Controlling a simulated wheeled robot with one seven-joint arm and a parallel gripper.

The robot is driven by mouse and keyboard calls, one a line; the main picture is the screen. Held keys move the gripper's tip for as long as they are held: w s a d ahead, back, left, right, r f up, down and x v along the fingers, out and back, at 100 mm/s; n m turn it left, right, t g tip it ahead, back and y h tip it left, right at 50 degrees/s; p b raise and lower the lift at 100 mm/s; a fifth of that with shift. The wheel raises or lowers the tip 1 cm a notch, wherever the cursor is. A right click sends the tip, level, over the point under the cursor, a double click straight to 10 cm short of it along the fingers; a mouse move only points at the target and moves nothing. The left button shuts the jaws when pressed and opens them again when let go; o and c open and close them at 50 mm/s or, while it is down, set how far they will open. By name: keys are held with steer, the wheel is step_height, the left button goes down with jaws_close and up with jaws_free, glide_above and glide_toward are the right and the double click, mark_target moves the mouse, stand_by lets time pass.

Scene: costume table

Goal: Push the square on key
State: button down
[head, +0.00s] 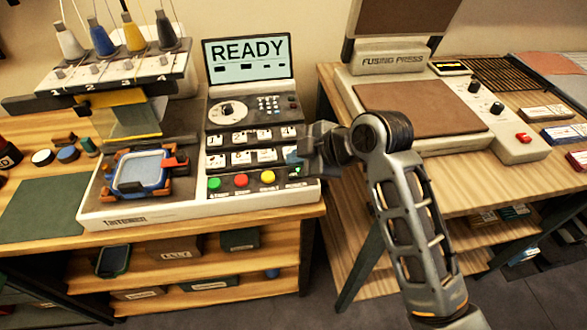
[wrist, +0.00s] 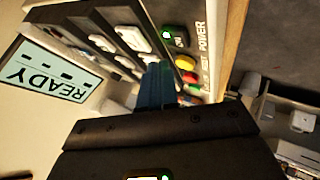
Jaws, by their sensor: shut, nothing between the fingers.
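The square on key (wrist: 174,40) is dark with a lit green mark and stands by the POWER lettering in the wrist view. In the head view my gripper covers the right end of the panel, and I cannot make the key out there. My gripper (head: 295,158) is shut and empty at the panel's right side. Its blue fingers (wrist: 156,72) also show in the wrist view, with their tips near the key and the white keys. I cannot tell whether they touch anything. The machine's screen (head: 249,57) reads READY.
Red (head: 241,180), green (head: 214,182) and yellow (head: 268,177) buttons line the panel's front. Rows of white keys and a dial (head: 227,110) lie behind them. A blue hoop (head: 143,171) sits to the left. A fusing press (head: 420,108) stands on the right table.

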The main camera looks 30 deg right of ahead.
mark_target(297, 175)
step_height(297, 175, up, 5)
steer(key=p, duration=0.4)
steer(key=shift+r, duration=0.15)
